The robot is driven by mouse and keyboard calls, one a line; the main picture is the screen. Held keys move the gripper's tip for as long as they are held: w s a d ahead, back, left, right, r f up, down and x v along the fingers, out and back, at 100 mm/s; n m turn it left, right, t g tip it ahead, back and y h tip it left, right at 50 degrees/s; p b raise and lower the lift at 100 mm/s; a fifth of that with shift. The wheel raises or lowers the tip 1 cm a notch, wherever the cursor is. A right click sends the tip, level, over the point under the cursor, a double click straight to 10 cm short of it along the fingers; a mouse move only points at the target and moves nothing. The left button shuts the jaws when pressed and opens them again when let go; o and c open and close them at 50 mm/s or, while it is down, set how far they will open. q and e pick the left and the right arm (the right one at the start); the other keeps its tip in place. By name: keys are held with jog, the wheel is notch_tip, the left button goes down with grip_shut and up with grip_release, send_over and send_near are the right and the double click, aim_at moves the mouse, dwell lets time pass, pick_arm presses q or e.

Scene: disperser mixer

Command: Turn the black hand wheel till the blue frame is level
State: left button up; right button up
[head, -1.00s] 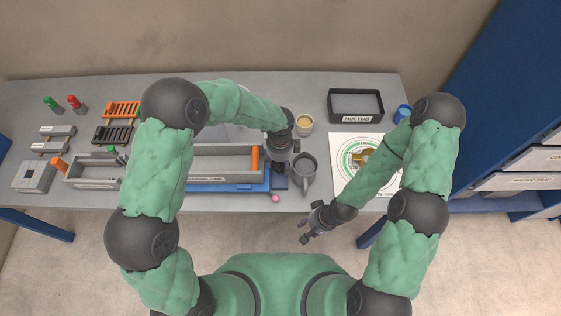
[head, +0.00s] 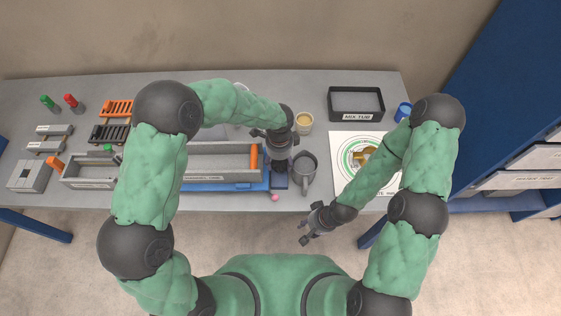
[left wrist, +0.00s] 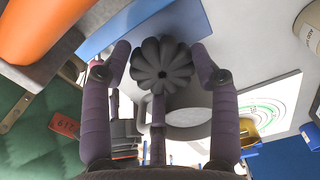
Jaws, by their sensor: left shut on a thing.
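The black hand wheel (left wrist: 162,65), a fluted knob, sits between the two fingers of my left gripper (left wrist: 160,72) in the left wrist view. My left gripper is shut on it.
A grey mug (head: 304,170) stands just right of my left gripper. A pink ball (head: 275,198) is at the front edge. An orange cylinder (head: 254,157) is close left.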

pick_arm(q)
jog(key=shift+w+a+r+n, duration=0.25)
jog(key=shift+w+n, duration=0.05)
jog(key=shift+n, duration=0.3)
jog(key=o, duration=0.8)
jog(key=shift+c, duration=0.2)
jog(key=o, duration=0.3)
jog(key=shift+a, duration=0.1)
jog(key=shift+s+a+f, duration=0.1)
jog(key=shift+a, duration=0.05)
jog(key=shift+s+d+f, duration=0.1)
jog(key=shift+d, duration=0.1)
